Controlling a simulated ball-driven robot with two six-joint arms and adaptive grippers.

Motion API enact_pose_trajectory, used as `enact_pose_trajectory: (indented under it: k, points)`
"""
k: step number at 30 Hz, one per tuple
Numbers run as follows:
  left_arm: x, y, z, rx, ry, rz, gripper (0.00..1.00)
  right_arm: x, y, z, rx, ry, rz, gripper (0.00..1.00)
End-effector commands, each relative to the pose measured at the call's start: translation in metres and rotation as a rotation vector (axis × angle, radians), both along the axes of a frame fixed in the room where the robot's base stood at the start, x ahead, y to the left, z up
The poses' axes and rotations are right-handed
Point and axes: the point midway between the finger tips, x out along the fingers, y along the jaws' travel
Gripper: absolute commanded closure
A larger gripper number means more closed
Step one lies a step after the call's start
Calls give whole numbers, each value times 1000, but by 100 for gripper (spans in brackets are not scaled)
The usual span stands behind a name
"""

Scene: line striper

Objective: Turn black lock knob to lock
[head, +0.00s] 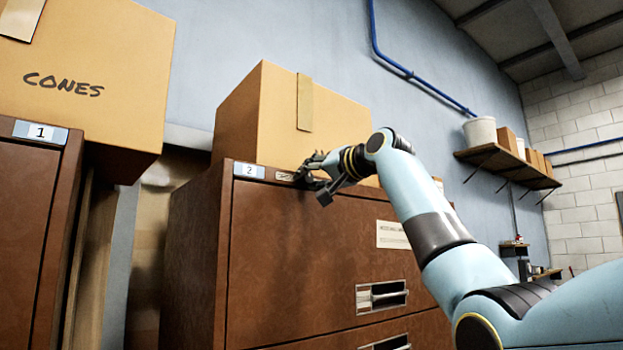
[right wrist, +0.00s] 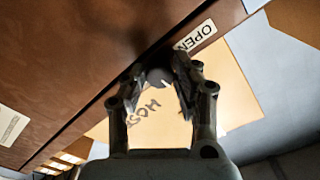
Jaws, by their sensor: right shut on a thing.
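The black lock knob (right wrist: 157,76) shows in the right wrist view as a dark round shape between my right fingertips. My right gripper (right wrist: 160,82) is shut on it. In the head view my right gripper (head: 318,178) is at the top front edge of the brown cabinet (head: 300,255) marked 2, and it hides the knob there. A label reading OPEN (right wrist: 195,36) is beside the knob in the wrist view. The knob's exact turn angle cannot be made out. My left gripper is not in view.
A cardboard box (head: 245,115) stands on cabinet 2, just behind my right gripper. At left, a box marked CONES (head: 90,60) sits on cabinet 1 (head: 30,220). A shelf (head: 500,165) with a bucket and boxes is on the right wall.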

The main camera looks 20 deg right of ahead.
Motion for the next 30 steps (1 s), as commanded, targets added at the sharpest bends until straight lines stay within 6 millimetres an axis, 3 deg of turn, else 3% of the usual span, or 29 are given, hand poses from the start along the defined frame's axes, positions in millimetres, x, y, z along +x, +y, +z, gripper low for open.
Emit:
enact_pose_trajectory:
  k: [18,30]
  points:
    - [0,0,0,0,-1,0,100,0,0,1,541,196,-1,100]
    - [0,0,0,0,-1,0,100,0,0,1,778,283,-2,100]
